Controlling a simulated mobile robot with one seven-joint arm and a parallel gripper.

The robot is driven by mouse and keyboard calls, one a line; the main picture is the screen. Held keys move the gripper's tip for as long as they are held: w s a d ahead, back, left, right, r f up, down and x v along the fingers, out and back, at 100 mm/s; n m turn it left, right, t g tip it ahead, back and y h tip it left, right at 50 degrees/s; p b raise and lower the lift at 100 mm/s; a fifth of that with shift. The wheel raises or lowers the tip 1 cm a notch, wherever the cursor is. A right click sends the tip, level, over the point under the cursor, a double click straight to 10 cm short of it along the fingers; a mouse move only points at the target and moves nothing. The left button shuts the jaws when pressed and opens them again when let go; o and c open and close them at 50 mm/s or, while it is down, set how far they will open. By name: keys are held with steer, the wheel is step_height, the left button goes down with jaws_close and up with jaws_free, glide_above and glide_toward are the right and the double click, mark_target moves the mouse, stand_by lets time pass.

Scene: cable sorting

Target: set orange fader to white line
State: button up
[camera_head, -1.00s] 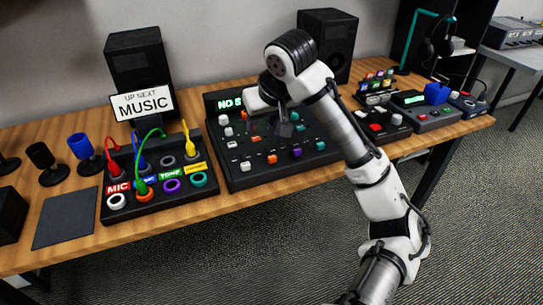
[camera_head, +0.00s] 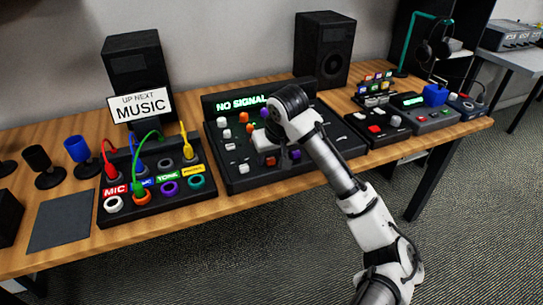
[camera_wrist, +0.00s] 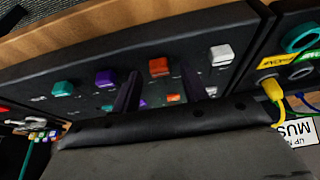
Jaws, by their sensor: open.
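The black mixer panel (camera_head: 232,178) stands mid-table with coloured fader caps. In the wrist view an orange fader cap (camera_wrist: 158,67) on the panel's front row lies between the tips of my gripper's two dark fingers (camera_wrist: 160,82). The fingers are open, one on each side of the cap, with gaps visible; I cannot tell how high they are above the panel. An orange cap (camera_head: 270,161) shows beside my gripper in the head view. Another orange cap (camera_wrist: 173,97) sits in the row behind. I cannot make out the white line in either view.
A white cap (camera_wrist: 221,55) and a purple cap (camera_wrist: 105,77) flank the orange one. The patch box (camera_head: 152,212) with coloured cables stands left of the mixer. Small devices (camera_head: 387,127) stand to the right, and a speaker (camera_head: 325,48) behind.

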steer(key=shift+w+f, duration=0.1)
steer(key=shift+f, duration=0.2)
jaws_close()
steer(key=shift+w+a+r, duration=0.15)
steer(key=shift+w+a, duration=0.05)
steer(key=shift+w, duration=0.15)
steer(key=shift+w+a+p, duration=0.35)
steer(key=shift+w+p, duration=0.1)
steer(key=shift+w, duration=0.45)
steer(key=shift+w+a+p, duration=0.3)
steer(key=shift+w+p, duration=0.1)
steer(key=shift+w, duration=0.45)
jaws_free()
